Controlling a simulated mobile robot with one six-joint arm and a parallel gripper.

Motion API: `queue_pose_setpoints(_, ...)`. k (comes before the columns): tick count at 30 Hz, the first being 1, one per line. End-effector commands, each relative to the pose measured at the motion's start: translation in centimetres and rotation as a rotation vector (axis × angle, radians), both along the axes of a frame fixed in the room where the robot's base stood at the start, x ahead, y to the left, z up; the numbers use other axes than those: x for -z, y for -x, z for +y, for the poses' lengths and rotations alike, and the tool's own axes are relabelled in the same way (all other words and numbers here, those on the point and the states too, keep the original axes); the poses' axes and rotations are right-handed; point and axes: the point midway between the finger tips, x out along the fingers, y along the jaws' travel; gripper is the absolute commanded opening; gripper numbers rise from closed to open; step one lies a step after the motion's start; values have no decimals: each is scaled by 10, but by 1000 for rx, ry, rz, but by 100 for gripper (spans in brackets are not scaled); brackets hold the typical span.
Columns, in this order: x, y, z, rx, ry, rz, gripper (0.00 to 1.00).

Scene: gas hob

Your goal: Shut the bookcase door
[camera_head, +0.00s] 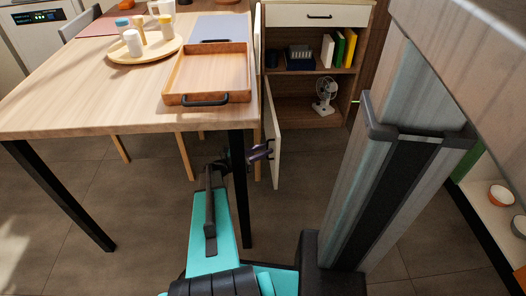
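The bookcase (316,87) stands at the back, with a white drawer on top and two open compartments below. Its white door (272,134) is swung wide open towards me and shows as a narrow, nearly edge-on panel at the left of the bookcase. My gripper (263,152) is beside the table leg, at the door's left face, around the lower middle of the panel. It looks close to or touching the door; I cannot tell which. The fingers are small and dark, so their opening is unclear.
A wooden table (85,100) fills the left, carrying a wooden tray (208,80) and a round board (130,49) with jars. Its black leg (240,190) stands close to my arm. Books (338,49) and a fan (325,95) are inside the bookcase. Floor right of the door is clear.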

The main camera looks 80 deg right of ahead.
Motion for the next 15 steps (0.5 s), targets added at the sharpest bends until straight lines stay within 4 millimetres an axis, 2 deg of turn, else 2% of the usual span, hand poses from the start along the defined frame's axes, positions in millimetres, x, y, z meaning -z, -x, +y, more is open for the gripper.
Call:
queue_pose_setpoints(8, -1, -4, 1, -4, 0, 0, 26)
queue_pose_setpoints(15, -2, -18, 13, -5, 0, 0, 26)
